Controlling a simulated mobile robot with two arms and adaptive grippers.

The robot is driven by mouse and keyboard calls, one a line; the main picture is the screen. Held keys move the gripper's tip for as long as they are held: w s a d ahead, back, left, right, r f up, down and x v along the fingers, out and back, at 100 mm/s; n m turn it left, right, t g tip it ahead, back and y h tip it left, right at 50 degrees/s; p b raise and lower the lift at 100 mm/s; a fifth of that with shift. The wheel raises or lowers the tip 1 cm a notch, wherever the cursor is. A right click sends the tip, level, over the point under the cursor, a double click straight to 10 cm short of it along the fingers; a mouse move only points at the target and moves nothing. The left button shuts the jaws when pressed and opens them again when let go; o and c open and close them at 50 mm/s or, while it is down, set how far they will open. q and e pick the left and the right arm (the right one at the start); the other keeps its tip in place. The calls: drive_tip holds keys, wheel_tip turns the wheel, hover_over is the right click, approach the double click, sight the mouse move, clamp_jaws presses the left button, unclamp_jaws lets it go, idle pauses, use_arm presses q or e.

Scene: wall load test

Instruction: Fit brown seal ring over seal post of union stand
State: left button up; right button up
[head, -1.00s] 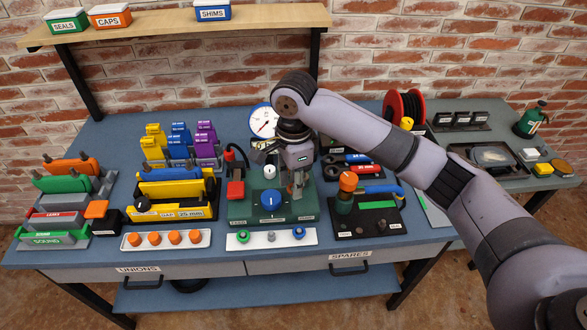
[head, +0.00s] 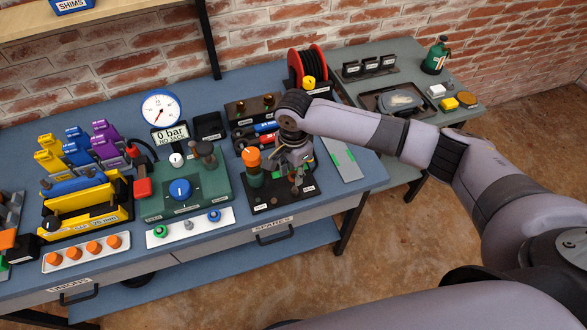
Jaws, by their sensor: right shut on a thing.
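The union stand (head: 262,206) is a dark base at the front right of the blue bench. It carries a green post with an orange cap (head: 251,157) on its left side. My right gripper (head: 298,188) points down over the right part of this stand, right of the orange cap. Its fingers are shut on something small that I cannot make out. The gripper hides the seal post and much of that side of the stand. I cannot pick out the brown seal ring. My left gripper is not in view.
Left of the stand is a green test block (head: 158,207) with a blue knob. A white tray (head: 172,232) with small fittings lies before it. A gauge (head: 160,109) stands behind. A red hose reel (head: 307,68) is at the back. A grey side table (head: 405,65) stands right.

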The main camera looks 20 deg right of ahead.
sight(294, 188)
wheel_tip(294, 188, down, 3)
drive_tip(key=b, duration=0.3)
drive_tip(key=shift+d, duration=0.1)
drive_tip(key=shift+f, duration=0.5)
drive_tip(key=shift+f, duration=0.1)
drive_tip(key=shift+f, duration=1.15)
drive_tip(key=o, duration=0.8)
drive_tip(key=shift+c, duration=0.2)
